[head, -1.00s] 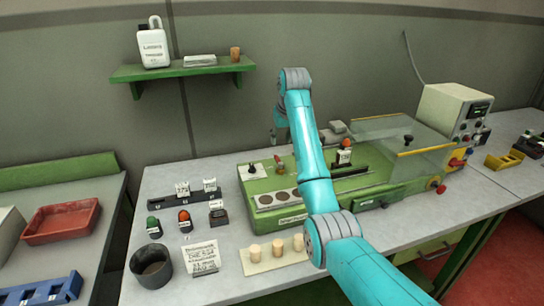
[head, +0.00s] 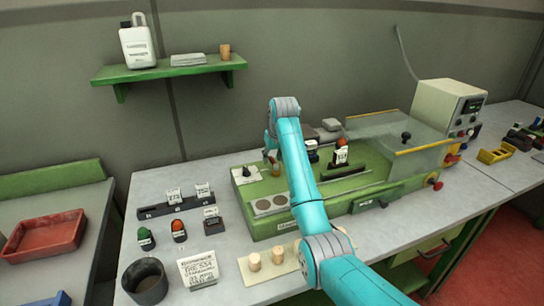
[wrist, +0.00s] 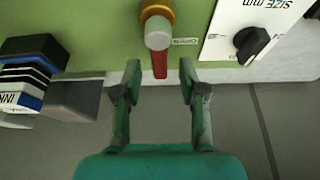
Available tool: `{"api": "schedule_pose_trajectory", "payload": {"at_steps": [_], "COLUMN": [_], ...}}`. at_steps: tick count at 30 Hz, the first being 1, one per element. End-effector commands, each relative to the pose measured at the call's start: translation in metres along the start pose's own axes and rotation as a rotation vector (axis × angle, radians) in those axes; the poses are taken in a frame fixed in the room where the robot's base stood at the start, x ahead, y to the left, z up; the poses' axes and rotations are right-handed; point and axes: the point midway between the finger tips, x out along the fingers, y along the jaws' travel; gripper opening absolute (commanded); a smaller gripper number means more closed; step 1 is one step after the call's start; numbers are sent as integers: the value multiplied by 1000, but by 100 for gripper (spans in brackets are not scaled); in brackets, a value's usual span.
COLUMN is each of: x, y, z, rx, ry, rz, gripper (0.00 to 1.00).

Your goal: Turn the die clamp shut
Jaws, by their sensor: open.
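The clamp (wrist: 157,35) has a brass collar, a round grey knob and a red lever (wrist: 160,62) that points towards my gripper in the wrist view. A small label, partly readable as "Clamp", sits beside it on the green machine top. My gripper (wrist: 159,80) is open, its two fingers on either side of the line of the lever, whose tip lies about level with the fingertips. I cannot tell whether either finger touches it. In the head view the clamp (head: 274,168) is small at the machine's back left, partly hidden by my arm and gripper.
A size dial (wrist: 252,42) with a black knob is right of the clamp in the wrist view. An ink block (wrist: 30,72) stands at left. In the head view the green machine (head: 262,226) carries a clear guard (head: 385,135) and stamps.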

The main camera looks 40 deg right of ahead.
Motion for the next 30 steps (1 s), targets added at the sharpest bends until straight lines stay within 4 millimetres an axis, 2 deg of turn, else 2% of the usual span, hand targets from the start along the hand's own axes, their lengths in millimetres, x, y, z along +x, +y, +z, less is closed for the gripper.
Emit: {"api": "schedule_pose_trajectory", "payload": {"at_steps": [1,6,20,30], "x": [0,0,0,-1], "y": [0,0,2,9], "z": [0,0,0,1], "rx": [0,0,54,284], "ry": [0,0,0,-1], "rz": [0,0,23,118], "gripper": [39,0,0,0]}}
